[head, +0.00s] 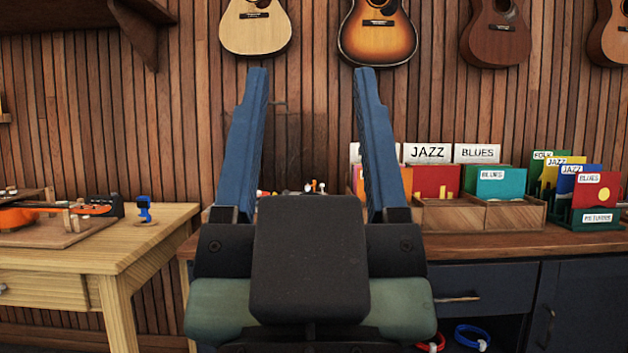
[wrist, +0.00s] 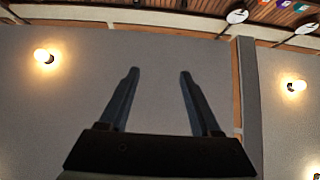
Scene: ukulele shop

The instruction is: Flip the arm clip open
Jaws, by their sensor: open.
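My gripper (head: 311,75) is open and empty, its two blue fingers pointing up in the middle of the head view. In the wrist view my gripper (wrist: 159,72) is also open, with only the ceiling behind it. I cannot pick out the arm clip for certain. On the wooden bench at the left lie an orange object (head: 16,217) with small wooden blocks, an orange and black piece (head: 103,205) and a small upright blue clip-like object (head: 144,209). My gripper is well to the right of them and touches nothing. Small items behind my gripper are partly hidden.
The light wooden bench (head: 100,252) has bare room at its front. A dark counter (head: 560,243) at the right carries record bins (head: 455,214) and a green rack (head: 590,222). Guitars (head: 378,30) hang on the slatted wall. Ceiling lamps (wrist: 43,57) show in the wrist view.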

